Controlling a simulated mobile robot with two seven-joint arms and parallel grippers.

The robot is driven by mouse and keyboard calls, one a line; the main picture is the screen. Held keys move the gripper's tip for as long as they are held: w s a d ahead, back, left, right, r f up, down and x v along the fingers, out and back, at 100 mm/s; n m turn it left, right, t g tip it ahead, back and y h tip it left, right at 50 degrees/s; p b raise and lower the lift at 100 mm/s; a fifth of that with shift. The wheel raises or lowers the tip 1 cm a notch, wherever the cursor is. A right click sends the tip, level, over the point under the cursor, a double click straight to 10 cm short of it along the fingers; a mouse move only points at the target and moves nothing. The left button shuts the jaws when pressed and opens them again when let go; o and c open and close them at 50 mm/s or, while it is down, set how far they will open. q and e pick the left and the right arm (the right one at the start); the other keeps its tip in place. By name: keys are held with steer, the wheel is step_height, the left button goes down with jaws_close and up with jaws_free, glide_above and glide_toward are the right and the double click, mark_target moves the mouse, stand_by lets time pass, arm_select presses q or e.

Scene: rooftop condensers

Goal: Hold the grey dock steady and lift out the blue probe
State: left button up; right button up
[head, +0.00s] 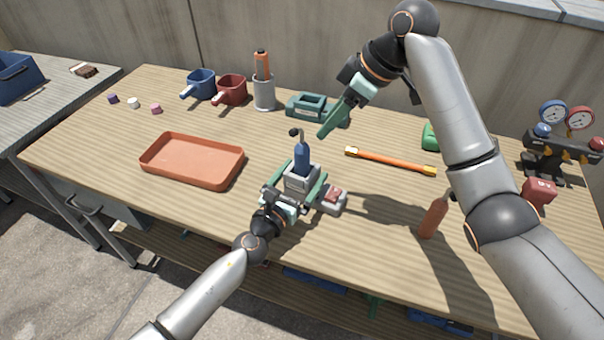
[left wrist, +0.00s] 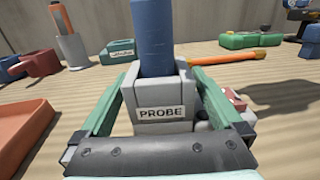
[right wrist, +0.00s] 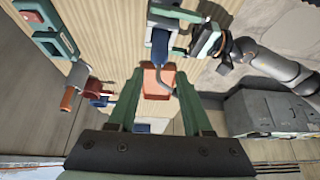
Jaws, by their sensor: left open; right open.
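The grey dock (head: 300,180) stands on the bench in front of my left arm; its PROBE label shows in the left wrist view (left wrist: 160,114). The blue probe (head: 302,157) stands upright in it, with a bent dark stem and knob on top. It also shows in the left wrist view (left wrist: 152,40) and right wrist view (right wrist: 160,45). My left gripper (head: 299,178) is open, one finger on each side of the dock; whether they touch is unclear. My right gripper (head: 327,130) is open and empty, above and right of the probe; its fingers show in the right wrist view (right wrist: 155,95).
A small grey block with a red top (head: 333,198) sits right of the dock. An orange tray (head: 192,160) lies to the left. Behind are a green box (head: 305,106), a grey holder (head: 264,93) and two mugs. An orange rod (head: 390,161) lies right.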

arm_select(q)
steer(key=c, duration=1.5)
